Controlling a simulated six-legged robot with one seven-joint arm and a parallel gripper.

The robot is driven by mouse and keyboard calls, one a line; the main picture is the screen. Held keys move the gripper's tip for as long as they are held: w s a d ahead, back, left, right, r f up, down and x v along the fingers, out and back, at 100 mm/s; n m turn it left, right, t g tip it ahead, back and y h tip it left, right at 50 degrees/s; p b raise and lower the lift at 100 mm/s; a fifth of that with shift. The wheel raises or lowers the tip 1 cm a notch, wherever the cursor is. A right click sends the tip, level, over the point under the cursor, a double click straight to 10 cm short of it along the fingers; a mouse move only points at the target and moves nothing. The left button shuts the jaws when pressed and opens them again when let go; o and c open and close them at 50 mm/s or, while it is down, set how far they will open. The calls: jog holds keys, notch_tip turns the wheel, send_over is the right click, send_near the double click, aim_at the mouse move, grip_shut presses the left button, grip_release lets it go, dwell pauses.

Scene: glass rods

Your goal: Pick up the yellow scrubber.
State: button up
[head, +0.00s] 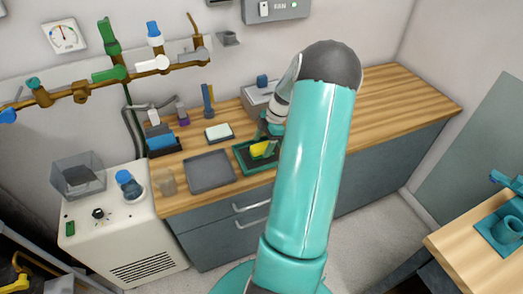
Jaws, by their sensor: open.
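The yellow scrubber (258,149) is a small yellow piece in a dark tray with a green rim (242,165) on the wooden counter. My gripper (268,142) is at the scrubber, with a green finger showing beside and partly over it. The gripper is open. My large teal arm stands in front and hides the right part of the tray. I cannot tell whether the fingers touch the scrubber.
A grey tray (209,171) lies left of the green-rimmed tray. A white block on a dark dish (219,132) and a blue item (161,141) stand behind. A clear cup (166,181) is at the counter's left end. The counter's right part (405,95) is clear.

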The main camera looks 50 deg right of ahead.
jog(key=shift+x, duration=1.2)
jog(key=c, duration=1.1)
jog(key=shift+o, duration=0.2)
jog(key=shift+r, duration=0.15)
jog(key=shift+r, duration=0.55)
jog(key=s+a+r, duration=0.6)
jog(key=a+r, duration=0.5)
jog(key=a, duration=0.1)
jog(key=shift+s+a+r, duration=0.15)
jog(key=shift+s+r, duration=0.15)
jog(key=shift+s, duration=0.1)
